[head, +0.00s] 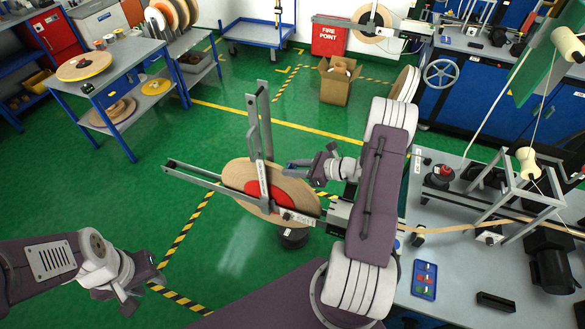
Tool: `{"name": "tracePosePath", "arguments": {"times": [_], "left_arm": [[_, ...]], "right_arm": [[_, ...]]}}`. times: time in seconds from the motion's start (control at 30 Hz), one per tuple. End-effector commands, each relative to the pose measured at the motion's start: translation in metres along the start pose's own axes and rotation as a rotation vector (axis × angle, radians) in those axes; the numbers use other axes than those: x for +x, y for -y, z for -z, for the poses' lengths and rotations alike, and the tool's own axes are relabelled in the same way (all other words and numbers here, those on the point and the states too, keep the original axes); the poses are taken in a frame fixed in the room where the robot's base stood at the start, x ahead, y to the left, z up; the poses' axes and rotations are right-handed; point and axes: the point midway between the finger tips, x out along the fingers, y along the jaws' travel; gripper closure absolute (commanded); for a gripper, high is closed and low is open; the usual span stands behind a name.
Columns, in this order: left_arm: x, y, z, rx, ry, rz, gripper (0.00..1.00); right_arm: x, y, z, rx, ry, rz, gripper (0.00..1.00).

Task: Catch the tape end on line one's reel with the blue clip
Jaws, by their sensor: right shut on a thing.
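Line one's reel (235,178) is a tan tape roll with a red centre, held on a grey metal frame with upright and sideways arms. My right gripper (291,166) is beside the reel's upper right edge, shut on a small blue piece that looks like the blue clip (297,163). Whether the clip touches the reel cannot be told. A tan tape strip (465,229) runs across the right bench and passes behind my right arm. I cannot make out the tape end. My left gripper (128,300) is low at the left, away from the reel; its finger gap is unclear.
A blue tray (424,280) with small coloured pieces lies on the right bench (455,300), near a black block (496,301). A metal roller frame (520,200) stands behind. A table with reels (85,66) is at the left.

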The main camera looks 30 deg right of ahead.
Motion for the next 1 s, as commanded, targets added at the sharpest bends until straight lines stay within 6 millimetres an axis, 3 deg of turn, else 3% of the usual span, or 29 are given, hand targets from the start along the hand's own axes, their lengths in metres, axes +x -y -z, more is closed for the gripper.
{"name": "tracePosePath", "arguments": {"times": [0.23, 0.8, 1.0], "left_arm": [[-0.004, 0.0, 0.0, 0.0, 0.0, 0.0, 0.64], [-0.056, -0.001, 0.006, 0.0, 0.0, 0.0, 0.64], [-0.058, -0.001, 0.006, 0.0, 0.0, 0.0, 0.64]], "right_arm": [[-0.001, -0.001, -0.004, 0.001, -0.003, -0.002, 1.0], [-0.029, 0.0, -0.07, -0.001, -0.001, -0.001, 1.0], [-0.03, -0.001, -0.074, 0.001, -0.001, -0.002, 1.0]]}}
